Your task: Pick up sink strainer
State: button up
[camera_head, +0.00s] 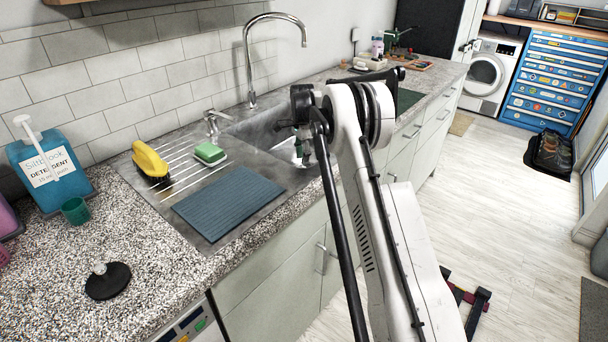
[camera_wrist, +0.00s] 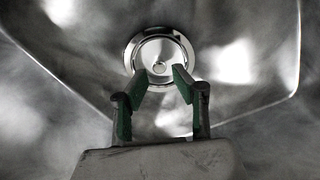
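The sink strainer (camera_wrist: 160,50) shows in the wrist view as a round, shiny metal disc with a small knob at its centre, set in the sink's bottom. My gripper (camera_wrist: 161,80) has its two green-padded fingers apart, with nothing held between them. The fingertips overlap the strainer's lower edge in the picture; whether they touch it I cannot tell. In the head view my gripper (camera_head: 304,157) points down into the metal sink (camera_head: 262,131), partly behind my arm. The strainer is hidden in that view.
The sink walls surround my gripper, and a tall faucet (camera_head: 249,62) rises behind. A blue mat (camera_head: 228,208), green sponge (camera_head: 209,153) and yellow brush (camera_head: 149,161) lie on the drainboard. A black disc with a knob (camera_head: 108,281) lies on the counter at front left.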

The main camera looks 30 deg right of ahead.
aim_at(304, 167)
jog(key=shift+d+f+b, duration=0.15)
jog(key=shift+f+b, duration=0.1)
jog(key=shift+f, duration=1.1)
jog(key=shift+d+f+b, duration=0.15)
jog(key=shift+f+b, duration=0.1)
jog(key=shift+f, duration=1.05)
jog(key=shift+c, duration=0.4)
grip_shut()
